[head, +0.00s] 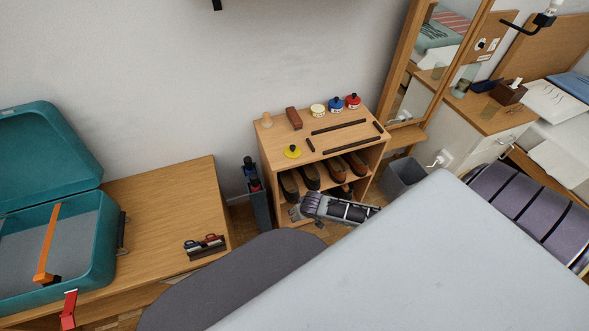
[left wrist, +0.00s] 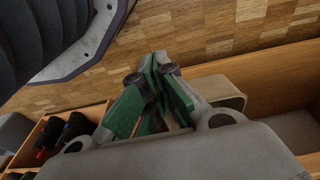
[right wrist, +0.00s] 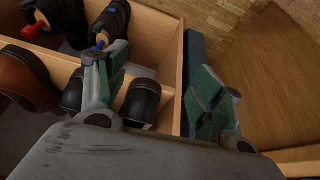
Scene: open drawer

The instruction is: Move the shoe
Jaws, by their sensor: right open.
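Several brown shoes stand in the upper opening of the small wooden rack (head: 270,150); the leftmost shoe (head: 289,187) is at its left side. My right gripper (head: 305,215) is low in front of the rack. In the right wrist view, the right gripper (right wrist: 160,95) is open and empty. One finger is in front of the dark shoes, the other beyond the rack's side panel. A dark shoe toe (right wrist: 142,101) shows between the fingers; a brown shoe (right wrist: 25,78) is further left. My left gripper (left wrist: 153,75) appears shut and empty, in the left wrist view only.
A slate-blue holder (head: 258,205) stands against the rack's left side. A wooden bench (head: 170,205) with a teal case (head: 60,245) is left. A grey bin (head: 403,177) is right of the rack. Black shoes (right wrist: 112,22) lie in the rack's other compartment.

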